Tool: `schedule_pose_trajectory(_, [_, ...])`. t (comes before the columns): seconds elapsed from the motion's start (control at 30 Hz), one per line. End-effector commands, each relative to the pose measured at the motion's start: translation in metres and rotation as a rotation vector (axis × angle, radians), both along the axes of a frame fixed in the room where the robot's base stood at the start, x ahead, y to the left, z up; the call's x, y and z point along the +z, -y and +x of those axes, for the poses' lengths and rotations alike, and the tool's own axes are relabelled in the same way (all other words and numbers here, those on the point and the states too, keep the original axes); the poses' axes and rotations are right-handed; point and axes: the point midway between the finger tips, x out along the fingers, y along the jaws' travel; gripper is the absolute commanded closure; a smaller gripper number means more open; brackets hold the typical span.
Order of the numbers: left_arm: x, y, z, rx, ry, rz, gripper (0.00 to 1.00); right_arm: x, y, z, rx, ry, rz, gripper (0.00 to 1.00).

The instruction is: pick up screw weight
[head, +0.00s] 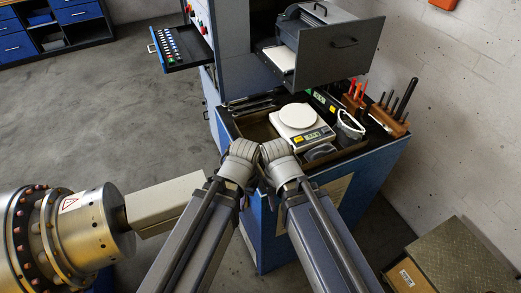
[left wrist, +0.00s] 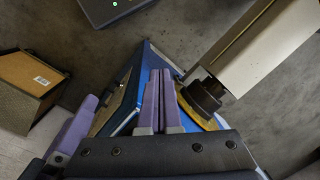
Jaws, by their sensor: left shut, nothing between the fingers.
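My left gripper (left wrist: 160,75) shows in the left wrist view with its two purple fingers pressed together and nothing between them. In the head view the two arms meet in front of the blue workbench, and their wrists hide the fingers. A purple bar (left wrist: 75,132) at the left of the wrist view may be part of my right gripper; its opening does not show. I cannot make out a screw weight in either view. A scale (head: 299,118) with a white round plate stands on the bench.
The bench top (head: 378,137) also holds wooden tool racks (head: 388,121) and a white-rimmed item (head: 349,124). A large metal rotor end (head: 85,230) with bolts stands at the left. A grey drawer unit (head: 335,50) juts out above the bench. A box (head: 455,262) sits at lower right.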

Motion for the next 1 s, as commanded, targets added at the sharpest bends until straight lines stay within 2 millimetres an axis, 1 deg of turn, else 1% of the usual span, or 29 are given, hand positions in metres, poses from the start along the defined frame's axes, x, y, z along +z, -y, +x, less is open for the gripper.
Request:
schedule_pose_trajectory(0.1, [0.000, 0.000, 0.000, 0.000, 0.000, 0.000, 1.00, 0.000, 0.000, 0.000, 0.000, 0.000, 0.000, 0.50])
schedule_pose_trajectory(0.17, [0.001, 0.000, 0.001, 0.001, 0.003, -0.001, 0.94, 0.001, 0.000, 0.000, 0.000, 0.000, 0.000, 0.50])
schedule_pose_trajectory(0.23, [0.010, 0.005, 0.015, 0.011, 0.029, -0.012, 0.86, 0.010, 0.000, 0.000, 0.000, 0.000, 0.000, 0.50])
schedule_pose_trajectory(0.27, [0.016, 0.008, 0.027, 0.019, 0.053, -0.022, 0.83, 0.017, 0.000, 0.000, -0.001, 0.000, 0.000, 0.50])
schedule_pose_trajectory(0.3, [0.027, 0.014, 0.046, 0.031, 0.093, -0.039, 0.79, 0.027, 0.000, 0.000, -0.001, 0.000, 0.000, 0.50])
schedule_pose_trajectory(0.37, [0.043, 0.024, 0.078, 0.056, 0.163, -0.071, 0.72, 0.042, 0.000, 0.000, -0.003, 0.000, 0.001, 0.50])
schedule_pose_trajectory(0.4, [0.053, 0.031, 0.098, 0.074, 0.210, -0.095, 0.67, 0.050, 0.000, 0.000, -0.003, 0.000, 0.001, 0.50])
schedule_pose_trajectory(0.47, [0.066, 0.039, 0.125, 0.098, 0.274, -0.126, 0.61, 0.061, 0.000, 0.000, -0.004, 0.000, 0.001, 0.50])
schedule_pose_trajectory(0.5, [0.074, 0.043, 0.141, 0.112, 0.312, -0.145, 0.58, 0.067, 0.000, 0.000, -0.005, 0.000, 0.001, 0.50])
schedule_pose_trajectory(0.6, [0.087, 0.051, 0.168, 0.139, 0.380, -0.182, 0.58, 0.075, 0.000, 0.000, -0.006, 0.000, 0.001, 0.50])
schedule_pose_trajectory(0.7, [0.092, 0.054, 0.179, 0.151, 0.413, -0.199, 0.58, 0.077, 0.000, 0.000, -0.007, 0.000, 0.002, 0.50])
schedule_pose_trajectory(0.77, [0.091, 0.054, 0.181, 0.153, 0.418, -0.203, 0.58, 0.076, 0.000, 0.000, -0.007, 0.000, 0.002, 0.50])
schedule_pose_trajectory(0.87, [0.087, 0.054, 0.180, 0.152, 0.418, -0.202, 0.58, 0.072, 0.000, 0.000, -0.006, 0.000, 0.002, 0.50])
schedule_pose_trajectory(1.0, [0.076, 0.055, 0.184, 0.152, 0.416, -0.202, 0.58, 0.060, 0.000, 0.000, -0.004, 0.000, 0.001, 0.50])
